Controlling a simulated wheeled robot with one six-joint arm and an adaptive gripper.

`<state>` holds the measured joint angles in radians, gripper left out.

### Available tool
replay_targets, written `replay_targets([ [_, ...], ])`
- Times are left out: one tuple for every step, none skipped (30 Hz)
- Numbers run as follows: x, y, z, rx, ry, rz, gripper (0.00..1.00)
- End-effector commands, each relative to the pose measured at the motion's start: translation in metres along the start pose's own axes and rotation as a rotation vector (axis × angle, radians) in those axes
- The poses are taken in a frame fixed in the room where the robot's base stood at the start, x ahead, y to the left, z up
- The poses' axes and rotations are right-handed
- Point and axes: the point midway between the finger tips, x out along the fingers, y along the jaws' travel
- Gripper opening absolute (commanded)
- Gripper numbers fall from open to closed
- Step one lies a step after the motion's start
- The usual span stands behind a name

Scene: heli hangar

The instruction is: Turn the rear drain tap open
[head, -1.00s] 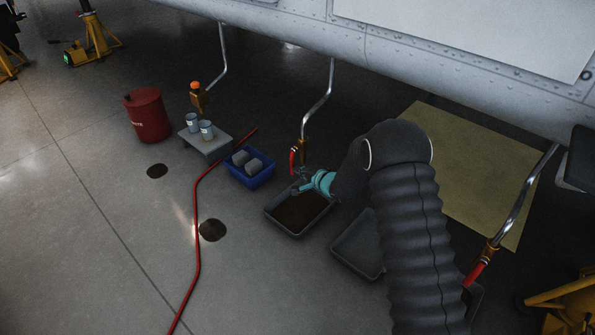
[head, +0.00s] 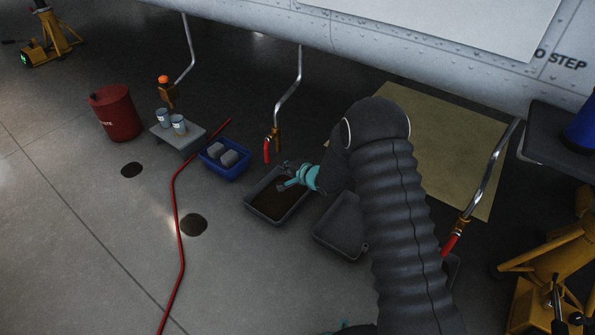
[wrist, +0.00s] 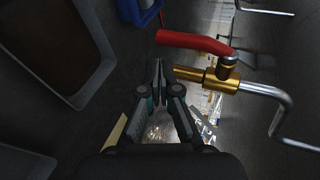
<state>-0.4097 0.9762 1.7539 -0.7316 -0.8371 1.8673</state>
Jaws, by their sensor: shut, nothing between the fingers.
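The middle drain tap (head: 275,135) has a brass body at the lower end of a bent metal pipe. Its red lever (head: 267,150) hangs down beside the body. In the wrist view the red lever (wrist: 195,42) runs roughly alongside the brass spout (wrist: 190,73). My gripper (head: 284,186) is shut and empty, just below and right of this tap, over a grey tray. In the wrist view its fingertips (wrist: 158,75) are near the spout's mouth; contact cannot be told. Another red-levered tap (head: 455,235) is at the right. Which tap is the rear one is not marked.
A grey tray (head: 249,205) with dark contents lies under the middle tap, another tray (head: 325,240) to its right. A blue bin (head: 222,174), red drum (head: 115,112), orange-topped fitting (head: 163,80) and red hose (head: 180,230) are to the left. The fuselage (head: 400,45) hangs overhead.

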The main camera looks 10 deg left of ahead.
Motion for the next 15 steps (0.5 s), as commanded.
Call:
replay_targets([
  [-0.013,-0.001,-0.002,0.003,0.004,0.000,0.00],
  [-0.019,0.000,-0.002,0.002,0.003,-0.001,0.00],
  [-0.027,0.002,-0.001,0.002,0.002,0.001,0.00],
  [-0.033,0.002,-0.001,0.001,0.001,0.000,0.00],
  [-0.039,0.003,0.000,0.001,0.000,-0.001,0.00],
  [-0.046,0.004,0.001,0.001,-0.001,0.000,0.00],
  [-0.051,0.005,0.001,0.000,-0.002,0.001,0.00],
  [-0.056,0.006,0.002,-0.001,-0.003,0.000,0.00],
  [-0.062,0.006,0.002,-0.002,-0.004,-0.001,0.00],
  [-0.067,0.007,0.002,-0.001,-0.004,0.000,0.00],
  [-0.070,0.008,0.002,-0.001,-0.004,0.000,0.00],
  [-0.075,0.009,0.002,-0.001,-0.004,0.000,0.00],
  [-0.078,0.009,0.002,0.000,-0.004,0.000,0.00],
  [-0.081,0.009,0.002,-0.001,-0.004,0.000,0.00],
  [-0.083,0.009,0.002,-0.001,-0.004,-0.001,0.00],
])
